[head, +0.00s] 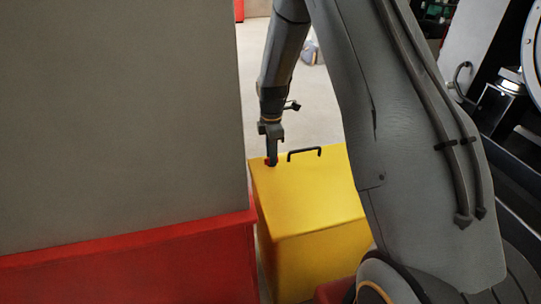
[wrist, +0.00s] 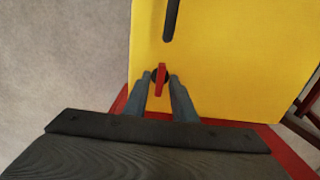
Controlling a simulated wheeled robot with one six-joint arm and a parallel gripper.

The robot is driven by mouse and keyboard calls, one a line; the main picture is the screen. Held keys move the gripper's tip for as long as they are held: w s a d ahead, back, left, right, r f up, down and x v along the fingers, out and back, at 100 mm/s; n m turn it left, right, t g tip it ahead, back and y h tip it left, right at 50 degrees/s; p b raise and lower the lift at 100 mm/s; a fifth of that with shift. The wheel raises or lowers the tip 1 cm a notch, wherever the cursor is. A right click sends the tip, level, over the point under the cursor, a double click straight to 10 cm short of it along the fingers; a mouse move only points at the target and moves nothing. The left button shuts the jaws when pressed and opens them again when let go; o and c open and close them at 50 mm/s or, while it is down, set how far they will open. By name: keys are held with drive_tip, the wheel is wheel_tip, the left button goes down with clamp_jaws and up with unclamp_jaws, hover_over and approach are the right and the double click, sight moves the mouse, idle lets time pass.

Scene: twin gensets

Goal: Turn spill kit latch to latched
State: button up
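The spill kit is a yellow box (head: 308,200) with a black handle on its lid, and its lid also fills much of the wrist view (wrist: 235,60). The latch is a small red lever on a dark round base (wrist: 161,76), near the lid's edge. In the head view the red latch (head: 267,161) is mostly hidden by my gripper (head: 272,160). In the wrist view my gripper (wrist: 161,82) has one finger on each side of the red lever. The fingers stand apart, with small gaps beside the lever. The lever points nearly along the fingers.
The black handle (head: 304,153) stands up from the lid near the latch. A large grey cabinet (head: 120,110) with a red base (head: 130,265) stands close on the left. Dark machinery (head: 500,110) is at the right.

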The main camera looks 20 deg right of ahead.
clamp_jaws()
drive_tip(key=shift+a, duration=0.15)
drive_tip(key=shift+m, duration=0.4)
drive_tip(key=m+p, duration=0.1)
drive_tip(key=m, duration=0.1)
drive_tip(key=shift+m, duration=0.4)
drive_tip(key=m+p, duration=0.1)
drive_tip(key=m, duration=0.3)
drive_tip(key=shift+m, duration=0.3)
drive_tip(key=m, duration=0.4)
drive_tip(key=shift+m+p, duration=0.3)
drive_tip(key=shift+p, duration=0.05)
drive_tip(key=m, duration=0.5)
